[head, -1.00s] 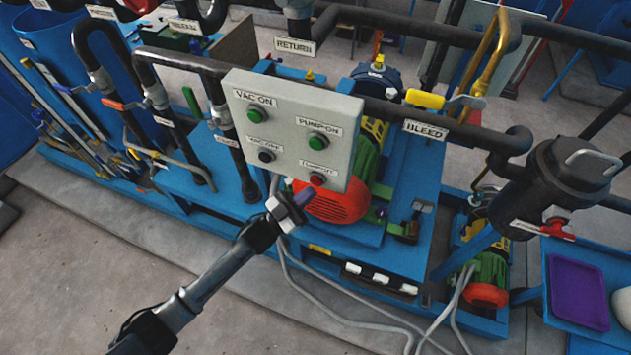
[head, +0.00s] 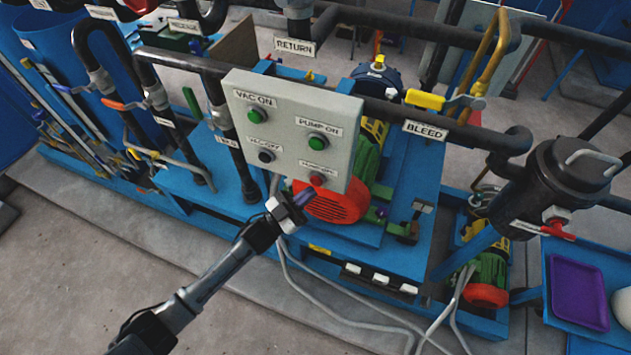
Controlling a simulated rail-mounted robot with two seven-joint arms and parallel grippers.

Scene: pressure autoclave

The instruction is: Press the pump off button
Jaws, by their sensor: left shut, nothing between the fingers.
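The pump off button is the red button (head: 317,180) at the lower right of the grey control panel (head: 284,158). Its label just above is blurred. The panel also has a green vac on button (head: 256,116), a green pump on button (head: 317,141) and a dark vac off button (head: 266,156). My left gripper (head: 303,197) is shut and empty. Its fingertips are just below the panel's lower edge, to the lower left of the red button in the picture. I cannot tell how far in front of the panel they are. My right gripper is not in view.
A red motor cover (head: 335,202) sits right behind and below the panel. Black pipes (head: 400,115) run behind it. A yellow bleed valve handle (head: 425,99) is to the right. A purple tray (head: 579,292) lies far right. Grey floor is open at lower left.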

